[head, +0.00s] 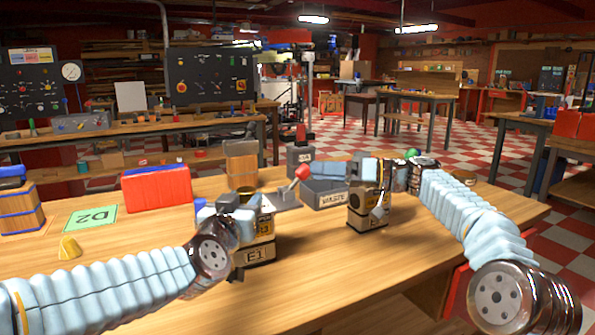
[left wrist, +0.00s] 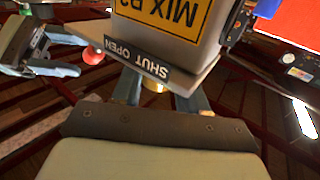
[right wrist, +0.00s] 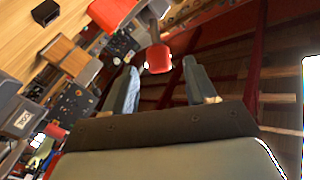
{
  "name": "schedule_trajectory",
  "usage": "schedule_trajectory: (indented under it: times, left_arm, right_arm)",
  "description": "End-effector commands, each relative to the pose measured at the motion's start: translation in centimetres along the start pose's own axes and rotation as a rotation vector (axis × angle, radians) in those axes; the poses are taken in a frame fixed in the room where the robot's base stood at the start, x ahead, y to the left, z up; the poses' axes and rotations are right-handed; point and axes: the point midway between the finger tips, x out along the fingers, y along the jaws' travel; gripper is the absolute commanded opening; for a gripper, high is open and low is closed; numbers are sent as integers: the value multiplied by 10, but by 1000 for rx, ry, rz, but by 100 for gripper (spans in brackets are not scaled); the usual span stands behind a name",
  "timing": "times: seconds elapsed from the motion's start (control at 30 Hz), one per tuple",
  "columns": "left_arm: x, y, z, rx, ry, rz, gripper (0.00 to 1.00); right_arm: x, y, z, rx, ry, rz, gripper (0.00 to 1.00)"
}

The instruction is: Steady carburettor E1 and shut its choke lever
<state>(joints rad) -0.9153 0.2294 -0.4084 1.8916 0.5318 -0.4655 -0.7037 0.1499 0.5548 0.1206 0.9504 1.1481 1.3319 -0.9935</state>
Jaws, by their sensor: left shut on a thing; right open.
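In the right wrist view the knob (right wrist: 158,58) is just beyond and between the fingertips (right wrist: 160,80).
A red box (head: 157,188), a green D2 card (head: 91,218) and a yellow piece (head: 69,248) lie left. The bench front right is clear.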

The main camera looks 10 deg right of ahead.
Motion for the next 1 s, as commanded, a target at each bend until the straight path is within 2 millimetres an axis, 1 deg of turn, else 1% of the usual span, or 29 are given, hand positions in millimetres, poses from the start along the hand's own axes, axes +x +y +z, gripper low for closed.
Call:
schedule_trajectory:
  times: [0.03, 0.1, 0.2, 0.3, 0.43, 0.67, 0.77, 1.0]
  left_arm:
    - [0, 0, 0, 0, -1, 1, 1]
    - [0, 0, 0, 0, -1, 1, 1]
    - [0, 0, 0, 0, -1, 1, 1]
    - [0, 0, 0, 0, -1, 1, 1]
    - [0, 0, 0, 0, -1, 1, 1]
    - [0, 0, 0, 0, -1, 1, 1]
    - [0, 0, 0, 0, -1, 1, 1]
    - [0, 0, 0, 0, -1, 1, 1]
  right_arm:
    - [12, 0, 1, 1, -2, -3, 56]
    - [26, 0, 1, 0, -3, -2, 56]
    - [42, 0, 1, 1, -2, -1, 56]
    - [53, 0, 0, 0, -1, 1, 56]
    - [59, 0, 0, 0, -1, 1, 56]
    - [60, 0, 0, 0, -1, 2, 56]
    - [60, 0, 0, 1, -1, 2, 44]
    - [60, 0, 0, 1, -1, 2, 7]
